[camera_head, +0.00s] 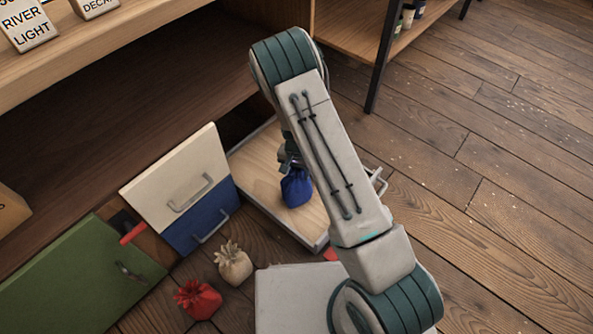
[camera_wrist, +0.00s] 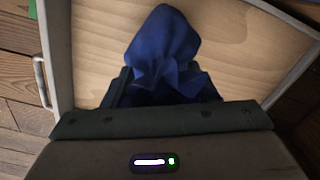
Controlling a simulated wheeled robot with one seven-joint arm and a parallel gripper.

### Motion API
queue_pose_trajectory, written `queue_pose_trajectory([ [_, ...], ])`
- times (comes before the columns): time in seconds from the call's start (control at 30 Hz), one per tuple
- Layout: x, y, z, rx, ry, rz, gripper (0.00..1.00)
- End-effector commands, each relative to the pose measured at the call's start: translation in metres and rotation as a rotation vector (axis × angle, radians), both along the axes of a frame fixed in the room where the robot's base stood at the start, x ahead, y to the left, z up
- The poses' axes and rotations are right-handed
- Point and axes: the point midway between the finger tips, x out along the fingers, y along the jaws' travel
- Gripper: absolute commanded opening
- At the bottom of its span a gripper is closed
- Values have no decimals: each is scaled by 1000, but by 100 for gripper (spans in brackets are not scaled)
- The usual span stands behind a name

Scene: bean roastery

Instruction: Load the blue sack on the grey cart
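The blue sack (camera_head: 296,188) is in or just above an open wood-bottomed drawer (camera_head: 262,172) in the head view. I cannot tell whether it touches the bottom. My gripper (camera_head: 287,160) is at the sack's top, partly hidden by my arm. In the wrist view the sack (camera_wrist: 163,50) lies between my two dark fingers (camera_wrist: 165,88), its gathered cloth filling the gap. Whether the fingers press on it is not clear. I cannot make out a grey cart for sure.
A red sack (camera_head: 198,299) and a cream sack (camera_head: 233,263) stand left of the drawer. Cream (camera_head: 180,175), blue (camera_head: 205,222) and green (camera_head: 75,275) panels lie beside them. A shelf (camera_head: 130,40) overhangs at upper left. The plank floor (camera_head: 490,170) at right is clear.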

Motion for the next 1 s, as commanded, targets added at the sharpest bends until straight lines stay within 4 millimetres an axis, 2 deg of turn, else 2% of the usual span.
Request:
queue_pose_trajectory([
  [0.17, 0, 0, 3, 0, 0, 0, 53],
  [0.23, 0, 0, 9, 1, -1, 0, 53],
  [0.7, 0, 0, 103, 0, -2, 0, 53],
  [0.83, 0, 0, 117, 0, 0, 0, 53],
  [1.0, 0, 0, 123, 0, 0, 0, 53],
])
